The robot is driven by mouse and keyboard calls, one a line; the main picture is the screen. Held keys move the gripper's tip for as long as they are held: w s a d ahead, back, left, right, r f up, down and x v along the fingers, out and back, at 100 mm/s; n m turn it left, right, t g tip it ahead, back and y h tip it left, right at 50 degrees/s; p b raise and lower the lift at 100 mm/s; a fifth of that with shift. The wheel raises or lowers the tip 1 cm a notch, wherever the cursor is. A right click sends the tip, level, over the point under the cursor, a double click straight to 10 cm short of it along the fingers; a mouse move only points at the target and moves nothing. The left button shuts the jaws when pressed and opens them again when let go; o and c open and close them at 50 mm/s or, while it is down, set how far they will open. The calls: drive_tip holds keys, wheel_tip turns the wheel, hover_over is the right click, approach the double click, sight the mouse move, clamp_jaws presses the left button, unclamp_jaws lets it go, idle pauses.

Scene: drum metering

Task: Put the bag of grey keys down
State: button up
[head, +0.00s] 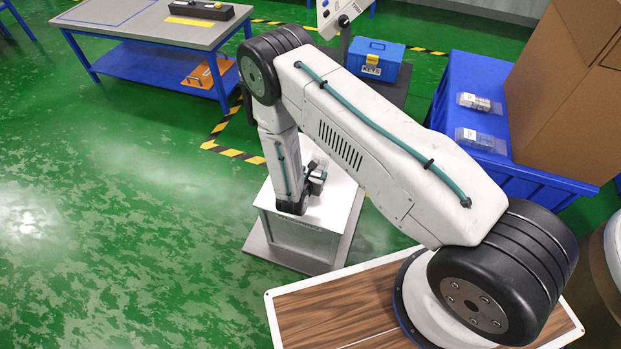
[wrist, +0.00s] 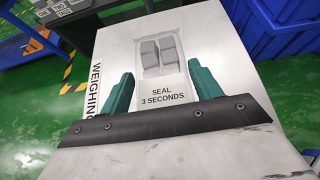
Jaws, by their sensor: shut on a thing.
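The bag of grey keys (wrist: 160,57) is a clear bag with several grey blocks in it. In the wrist view it lies between and beyond the teal fingertips of my gripper (wrist: 166,72), which is shut on it. The bag is over the white top of the weighing stand (wrist: 230,62); I cannot tell whether it touches. Lettering reading "SEAL 3 SECONDS" shows by its near end. In the head view the grey keys (head: 317,178) show beside my gripper, low over the stand (head: 300,232); my arm hides part of this.
A blue toolbox (head: 375,60) sits behind the stand. A grey-topped table (head: 150,22) stands at the back left. The green floor at left is clear.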

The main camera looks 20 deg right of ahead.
drive_tip(key=shift+w+a+f, duration=0.2)
drive_tip(key=shift+w+a, duration=0.15)
drive_tip(key=shift+w, duration=0.1)
drive_tip(key=shift+f, duration=1.55)
drive_tip(key=o, duration=1.1)
drive_tip(key=shift+f, duration=0.15)
